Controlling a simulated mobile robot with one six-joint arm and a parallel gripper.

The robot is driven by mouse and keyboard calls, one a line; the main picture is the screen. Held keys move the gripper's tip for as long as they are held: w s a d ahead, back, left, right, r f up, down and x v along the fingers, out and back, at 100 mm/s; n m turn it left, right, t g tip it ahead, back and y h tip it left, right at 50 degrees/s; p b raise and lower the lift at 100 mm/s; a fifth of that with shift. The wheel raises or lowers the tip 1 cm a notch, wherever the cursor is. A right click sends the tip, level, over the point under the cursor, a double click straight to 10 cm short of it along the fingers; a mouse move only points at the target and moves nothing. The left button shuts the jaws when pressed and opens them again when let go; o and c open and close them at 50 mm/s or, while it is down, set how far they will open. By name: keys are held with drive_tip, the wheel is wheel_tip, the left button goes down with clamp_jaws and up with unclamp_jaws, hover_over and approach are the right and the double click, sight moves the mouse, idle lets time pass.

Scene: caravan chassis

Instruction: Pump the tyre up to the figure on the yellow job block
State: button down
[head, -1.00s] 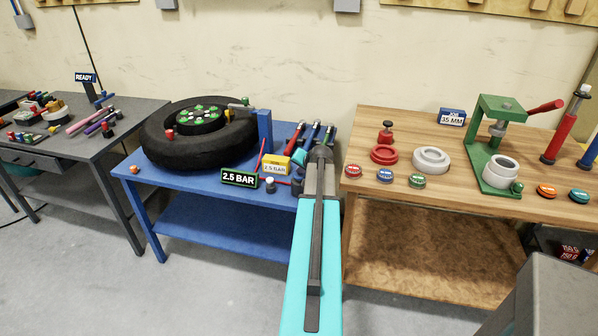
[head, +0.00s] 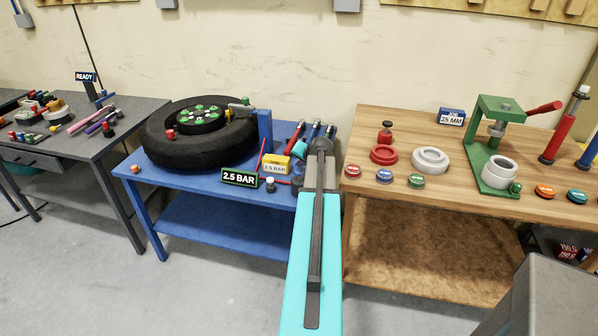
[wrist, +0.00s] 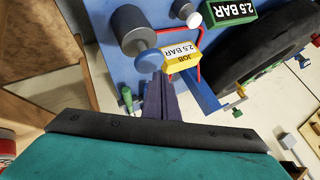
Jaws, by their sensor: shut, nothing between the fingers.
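The black tyre (head: 185,160) lies flat on the blue bench (head: 215,183); part of it shows in the wrist view (wrist: 262,58). A yellow job block (head: 276,164) reads 2.5 BAR; it is upside down in the wrist view (wrist: 181,58). The green-framed display (head: 239,178) also reads 2.5 BAR. In the wrist view, a grey cylinder (wrist: 130,30) with a blue disc (wrist: 150,62) is just beyond the fingertips. Contact cannot be told. In the head view my arm hides the fingers.
A wooden bench (head: 440,210) with a green press (head: 500,140), rings and coloured pucks stands close at right. A grey bench (head: 110,150) with tools and a READY sign (head: 86,77) is at left. Bare floor lies in front of the blue bench.

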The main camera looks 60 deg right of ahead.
sight(300, 172)
drive_tip(key=shift+r+p, duration=1.2)
drive_tip(key=shift+r, duration=1.35)
